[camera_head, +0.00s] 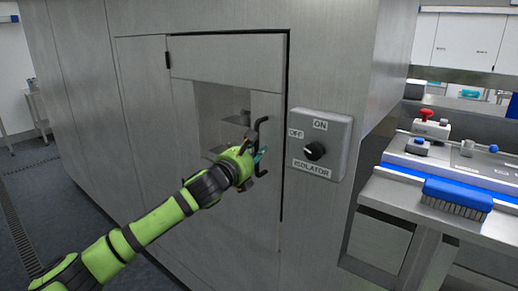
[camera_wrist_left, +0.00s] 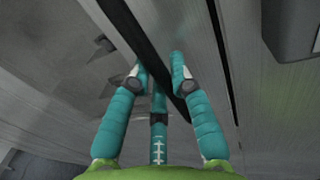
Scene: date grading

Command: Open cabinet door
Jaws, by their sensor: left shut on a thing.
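The grey cabinet door (camera_head: 265,215) has a window through which shelves show. It sits in its frame, with a dark gap along the top and right edges and a hinge on the left. A black vertical handle (camera_head: 262,121) is near its right edge. My left gripper (camera_head: 258,156), with teal fingers, is shut on the handle. In the left wrist view the fingers (camera_wrist_left: 157,68) are on either side of the dark handle bar (camera_wrist_left: 140,42). The gripper partly hides the handle's middle. My right gripper is not in view.
An isolator switch box (camera_head: 335,128) with a black knob is on the wall just right of the door. A steel bench (camera_head: 400,190) with a blue brush (camera_head: 457,196) and a red-button box (camera_head: 431,124) stands further right. Floor (camera_head: 60,200) is clear at left.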

